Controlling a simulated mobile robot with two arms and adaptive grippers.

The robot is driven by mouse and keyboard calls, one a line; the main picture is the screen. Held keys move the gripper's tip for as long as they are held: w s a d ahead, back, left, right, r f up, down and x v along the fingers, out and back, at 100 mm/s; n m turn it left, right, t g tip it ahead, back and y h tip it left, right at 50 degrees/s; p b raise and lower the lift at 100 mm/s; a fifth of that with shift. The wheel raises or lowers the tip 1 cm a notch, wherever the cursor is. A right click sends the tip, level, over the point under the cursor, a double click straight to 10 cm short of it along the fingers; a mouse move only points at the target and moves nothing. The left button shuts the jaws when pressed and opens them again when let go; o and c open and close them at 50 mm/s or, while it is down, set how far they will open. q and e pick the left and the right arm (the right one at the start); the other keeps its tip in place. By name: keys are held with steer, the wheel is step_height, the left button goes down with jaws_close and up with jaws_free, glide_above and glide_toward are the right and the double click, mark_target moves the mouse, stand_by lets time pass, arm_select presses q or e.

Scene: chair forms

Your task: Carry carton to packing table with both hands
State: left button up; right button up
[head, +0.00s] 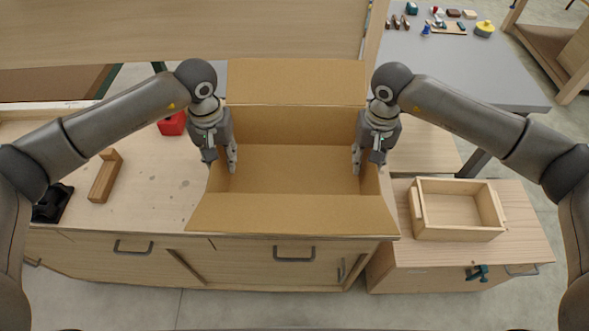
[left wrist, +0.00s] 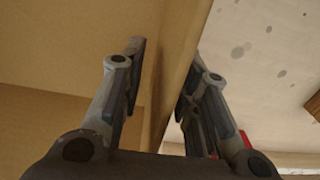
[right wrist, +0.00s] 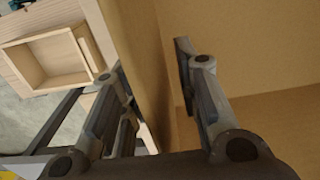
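An open, empty-looking cardboard carton (head: 290,168) stands on a wooden workbench (head: 150,205), its front and back flaps folded out. My left gripper (head: 222,163) is at the carton's left wall; in the left wrist view the wall (left wrist: 172,75) passes between its spread fingers (left wrist: 165,60). My right gripper (head: 366,160) is at the right wall; in the right wrist view the wall (right wrist: 150,75) lies between its fingers (right wrist: 150,65), with a clear gap to the inner finger. A grey-topped table (head: 450,65) stands at the back right; I cannot tell whether it is the packing table.
A wooden tray (head: 458,232) sits on a lower cabinet to the right. A wood block (head: 105,178), a red object (head: 172,124) and a black object (head: 52,203) lie left of the carton. Small items and a yellow object (head: 485,28) are on the grey table. Floor shows in front.

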arm_select(q)
steer(key=shift+f, duration=0.45)
arm_select(e)
steer(key=shift+f, duration=0.4)
arm_select(q)
jaws_close()
arm_select(e)
jaws_close()
arm_select(q)
steer(key=shift+r, duration=0.1)
